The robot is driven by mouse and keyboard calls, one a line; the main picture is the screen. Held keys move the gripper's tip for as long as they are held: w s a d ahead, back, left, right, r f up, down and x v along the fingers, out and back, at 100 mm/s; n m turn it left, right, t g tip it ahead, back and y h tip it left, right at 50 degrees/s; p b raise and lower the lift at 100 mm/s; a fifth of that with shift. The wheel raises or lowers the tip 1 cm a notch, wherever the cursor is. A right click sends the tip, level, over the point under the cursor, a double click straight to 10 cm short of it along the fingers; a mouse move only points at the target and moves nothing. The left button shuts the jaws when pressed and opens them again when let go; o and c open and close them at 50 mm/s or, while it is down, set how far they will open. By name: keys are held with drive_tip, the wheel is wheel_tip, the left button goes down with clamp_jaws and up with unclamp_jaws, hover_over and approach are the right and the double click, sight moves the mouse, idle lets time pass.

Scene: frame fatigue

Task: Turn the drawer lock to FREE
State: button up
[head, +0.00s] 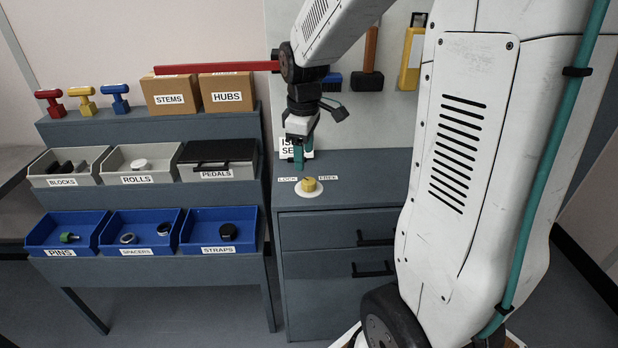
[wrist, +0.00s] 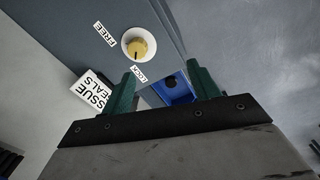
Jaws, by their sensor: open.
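The drawer lock is a yellow knob (head: 309,184) on a white round plate, on top of the grey drawer cabinet (head: 365,180). The LOCK label (head: 288,179) is on its left and the FREE label (head: 328,177) on its right in the head view. The knob (wrist: 138,46) also shows in the wrist view, where a dark mark on it seems to face the LOCK label (wrist: 138,73). My gripper (head: 299,160) is open and empty, its green fingers pointing down, above and slightly left of the knob. In the wrist view the fingers (wrist: 165,85) are apart from it.
A white ISSUE SEALS sign (wrist: 92,92) stands close beside my gripper. Left of the cabinet is a rack with grey bins (head: 140,163) and blue bins (head: 145,232). The cabinet top around the knob is clear.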

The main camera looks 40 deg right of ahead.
drive_tip(key=n, duration=0.1)
hover_over(309, 181)
drive_tip(key=f, duration=0.4)
drive_tip(key=shift+s+a+f, duration=0.15)
drive_tip(key=shift+a+f, duration=0.05)
drive_tip(key=shift+d+f+n, duration=0.1)
drive_tip(key=shift+f+n, duration=0.2)
drive_tip(key=shift+f, duration=0.05)
drive_tip(key=f, duration=0.7)
drive_tip(key=shift+w+d+f, duration=0.1)
drive_tip(key=shift+w+d, duration=0.05)
drive_tip(key=shift+w, duration=0.05)
drive_tip(key=c, duration=1)
